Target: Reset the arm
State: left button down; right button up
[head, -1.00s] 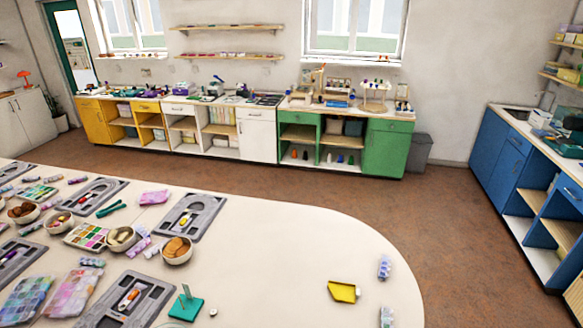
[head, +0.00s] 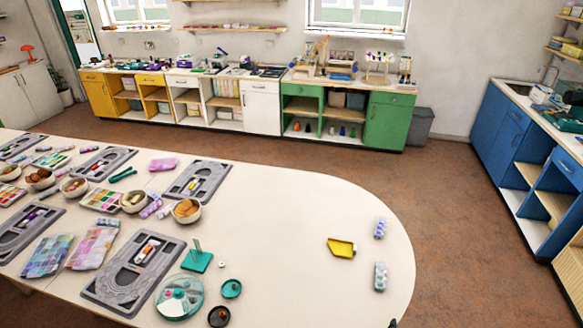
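Neither of my grippers can be made out in the head view. A small dark shape shows at the bottom edge, right of the middle, too little to tell what it is. The white table (head: 300,230) with the rounded right end fills the lower left and middle. Grey bead boards (head: 110,290) lie on its left half, with some beads in their grooves.
Bowls, bead boxes and a green-lidded round container (head: 180,298) crowd the table's left side. A yellow scoop (head: 342,247) and two clear bead containers (head: 380,276) lie near the right end. The table between is clear. Cabinets (head: 390,122) line the back wall.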

jog(key=s+a+f+m+g+y, duration=0.15)
jog(key=s+m+g, duration=0.25)
jog(key=s+m, duration=0.9)
jog(key=s+a+m+g+y, duration=0.15)
jog(key=s+m+g, duration=0.35)
jog(key=s+m, duration=0.8)
notch_tip(320, 180, down, 29)
jog(key=m+g, duration=0.1)
jog(key=s+f+g, duration=0.1)
jog(key=s+f, duration=1.6)
jog(key=s, duration=0.1)
jog(key=shift+s+a+f+y, duration=0.3)
jog(key=shift+a+f, duration=0.05)
jog(key=shift+f, duration=0.05)
